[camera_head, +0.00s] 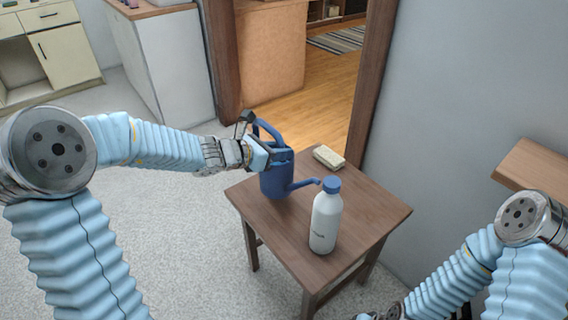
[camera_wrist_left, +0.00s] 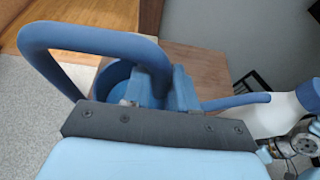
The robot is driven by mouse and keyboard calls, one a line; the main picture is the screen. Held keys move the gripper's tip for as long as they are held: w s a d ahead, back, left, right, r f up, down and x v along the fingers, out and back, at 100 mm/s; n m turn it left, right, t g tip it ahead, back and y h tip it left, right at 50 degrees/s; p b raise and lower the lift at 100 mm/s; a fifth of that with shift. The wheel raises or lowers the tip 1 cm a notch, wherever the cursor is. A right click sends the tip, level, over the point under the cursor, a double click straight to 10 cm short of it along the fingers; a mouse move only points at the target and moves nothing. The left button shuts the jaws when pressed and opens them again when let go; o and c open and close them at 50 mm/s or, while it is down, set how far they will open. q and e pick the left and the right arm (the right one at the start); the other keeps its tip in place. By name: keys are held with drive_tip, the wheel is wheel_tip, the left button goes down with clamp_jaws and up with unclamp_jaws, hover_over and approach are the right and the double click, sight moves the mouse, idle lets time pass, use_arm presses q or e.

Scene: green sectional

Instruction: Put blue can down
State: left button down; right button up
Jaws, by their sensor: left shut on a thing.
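The blue can (camera_head: 275,184) is a watering can with a looped handle and a thin spout pointing right. It is upright at the left side of the small wooden table (camera_head: 365,212); I cannot tell whether its base touches the top. My left gripper (camera_head: 272,155) is shut on the can near its upper rim. In the left wrist view the can's handle (camera_wrist_left: 95,38) arches at the left and its spout (camera_wrist_left: 237,102) reaches right. The gripper body hides much of the can there. My right arm shows at the lower right, but its gripper's jaws are not visible.
A white bottle with a blue cap (camera_head: 325,218) stands on the table, close to the spout's tip. A small pale block (camera_head: 328,156) lies at the table's back edge. A wooden shelf (camera_head: 535,170) juts from the right wall. Bare tabletop shows right of the bottle.

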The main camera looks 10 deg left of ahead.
sight(284, 163)
use_arm(q)
drive_tip(key=shift+w+d+f, duration=0.3)
drive_tip(key=shift+d+f, duration=0.05)
drive_tip(key=shift+f, duration=0.1)
drive_tip(key=shift+w+d+f+b, duration=0.1)
drive_tip(key=shift+f+b, duration=0.2)
drive_tip(key=shift+f, duration=0.6)
drive_tip(key=shift+w+d+f+b, duration=0.1)
drive_tip(key=shift+f+b, duration=0.15)
drive_tip(key=shift+f, duration=0.7)
drive_tip(key=shift+f, duration=0.15)
drive_tip(key=c, duration=0.9)
unclamp_jaws()
